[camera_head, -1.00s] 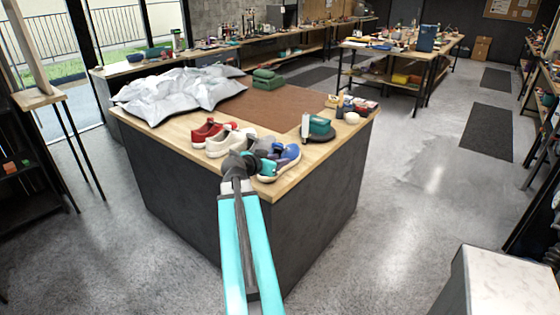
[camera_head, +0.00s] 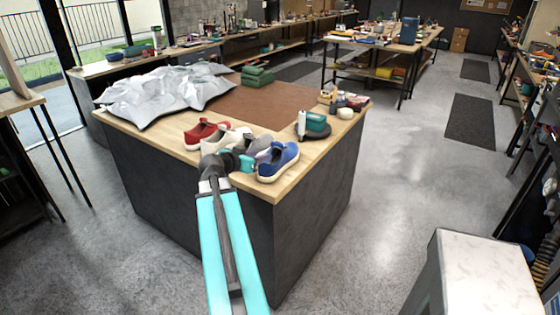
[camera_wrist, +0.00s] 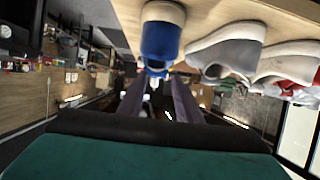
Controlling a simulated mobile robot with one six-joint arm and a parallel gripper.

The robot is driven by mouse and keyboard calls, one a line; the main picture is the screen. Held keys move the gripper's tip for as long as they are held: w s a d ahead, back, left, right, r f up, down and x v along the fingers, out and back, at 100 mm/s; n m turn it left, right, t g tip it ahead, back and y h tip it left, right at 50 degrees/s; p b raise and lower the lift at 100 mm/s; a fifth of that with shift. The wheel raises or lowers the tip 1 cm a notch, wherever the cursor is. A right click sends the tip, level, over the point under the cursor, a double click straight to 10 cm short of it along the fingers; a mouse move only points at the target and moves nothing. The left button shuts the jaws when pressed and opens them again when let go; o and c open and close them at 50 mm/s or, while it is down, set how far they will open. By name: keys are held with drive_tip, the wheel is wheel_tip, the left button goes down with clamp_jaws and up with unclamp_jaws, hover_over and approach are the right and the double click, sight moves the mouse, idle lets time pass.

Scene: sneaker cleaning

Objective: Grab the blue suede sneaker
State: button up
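The blue suede sneaker (camera_head: 280,163) with a white sole rests near the front corner of the wooden workbench (camera_head: 298,180). It is the rightmost of a row of shoes. In the wrist view, which looks upside down, its heel end (camera_wrist: 160,38) is at the top, above and beyond the fingertips. My gripper (camera_wrist: 157,88) has its fingers apart with nothing seen between them. In the head view my wrist hides most of the gripper, just left of the blue sneaker. Contact with the shoe cannot be told.
A grey sneaker (camera_wrist: 226,48) sits close beside the blue one. A cream sneaker (camera_head: 222,139) and a red sneaker (camera_head: 201,131) stand farther left. A teal-and-white item (camera_head: 314,124) on a dark round base stands behind right. Open floor surrounds the bench.

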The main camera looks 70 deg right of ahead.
drive_tip(key=shift+o, duration=0.5)
drive_tip(key=shift+s+d, duration=0.1)
drive_tip(key=shift+s, duration=0.1)
drive_tip(key=o, duration=1.1)
drive_tip(key=shift+s+d, duration=0.15)
drive_tip(key=shift+d, duration=0.05)
drive_tip(key=shift+o, duration=0.2)
drive_tip(key=shift+d, duration=0.25)
drive_tip(key=p, duration=0.3)
approach(277, 152)
drive_tip(key=shift+s+d, duration=0.85)
drive_tip(key=shift+s, duration=0.05)
drive_tip(key=shift+d, duration=0.1)
drive_tip(key=shift+d+f+p, duration=0.2)
drive_tip(key=shift+d+p, duration=0.6)
drive_tip(key=shift+d, duration=0.1)
drive_tip(key=shift+p+x, duration=0.75)
drive_tip(key=shift+x, duration=0.8)
drive_tip(key=shift+f, duration=0.15)
drive_tip(key=shift+c, duration=0.2)
